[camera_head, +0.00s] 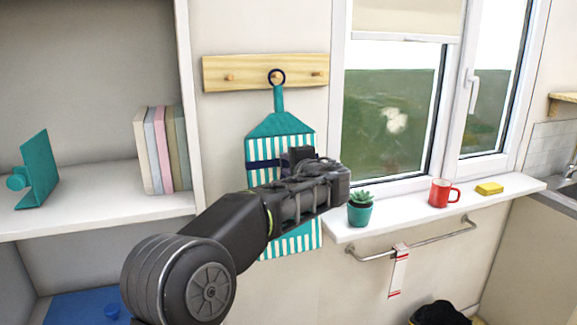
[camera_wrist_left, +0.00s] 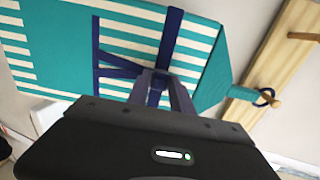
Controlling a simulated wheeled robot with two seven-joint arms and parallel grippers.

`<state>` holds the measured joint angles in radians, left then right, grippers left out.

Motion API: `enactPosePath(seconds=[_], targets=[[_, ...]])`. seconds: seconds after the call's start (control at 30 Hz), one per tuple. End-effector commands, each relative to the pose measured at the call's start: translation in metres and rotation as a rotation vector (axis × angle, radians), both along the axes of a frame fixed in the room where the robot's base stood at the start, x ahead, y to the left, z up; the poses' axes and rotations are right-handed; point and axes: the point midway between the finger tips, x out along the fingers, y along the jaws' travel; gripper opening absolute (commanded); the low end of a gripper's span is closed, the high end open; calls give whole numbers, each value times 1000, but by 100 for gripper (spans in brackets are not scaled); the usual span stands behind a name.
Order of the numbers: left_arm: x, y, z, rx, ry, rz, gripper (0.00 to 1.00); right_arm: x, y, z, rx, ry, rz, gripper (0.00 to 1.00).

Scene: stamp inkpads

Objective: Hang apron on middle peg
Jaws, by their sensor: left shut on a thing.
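The teal-and-white striped apron (camera_head: 282,130) hangs upright against the wall below the wooden peg rail (camera_head: 215,74). Its dark blue ring (camera_head: 284,83) is at the middle peg (camera_head: 276,75) and appears to be around it. In the left wrist view the peg (camera_wrist_left: 274,103) shows through the ring (camera_wrist_left: 259,101). My left gripper (camera_head: 300,155) is in front of the apron and hides part of its middle. In the left wrist view its fingers (camera_wrist_left: 155,88) are shut on the apron (camera_wrist_left: 205,68) at its navy straps. My right gripper is out of view.
The left peg (camera_head: 229,77) and right peg (camera_head: 317,74) are bare. A shelf (camera_head: 90,202) with several books (camera_head: 160,150) stands left. On the windowsill (camera_head: 400,222) right are a potted plant (camera_head: 360,212), red mug (camera_head: 439,193) and yellow sponge (camera_head: 489,188). A towel bar (camera_head: 440,238) is below.

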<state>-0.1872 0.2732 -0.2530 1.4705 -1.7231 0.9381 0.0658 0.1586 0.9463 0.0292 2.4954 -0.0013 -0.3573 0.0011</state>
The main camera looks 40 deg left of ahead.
Motion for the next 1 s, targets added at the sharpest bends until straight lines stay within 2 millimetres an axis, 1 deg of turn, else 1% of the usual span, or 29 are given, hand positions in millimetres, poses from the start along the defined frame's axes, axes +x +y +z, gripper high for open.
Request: enactPosePath(seconds=[0.37, 0.4, 0.6, 0.7, 1.0], targets=[[0, 0, 1, 0, -1, 0, 0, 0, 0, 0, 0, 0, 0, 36], [0, 0, 1, 0, -1, 0, 29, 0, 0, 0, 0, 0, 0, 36], [0, 0, 1, 0, -1, 0, 46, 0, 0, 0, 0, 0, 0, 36], [0, 0, 1, 0, -1, 0, 52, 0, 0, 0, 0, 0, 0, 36], [-1, -2, 0, -1, 0, -1, 52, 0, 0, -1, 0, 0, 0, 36]])
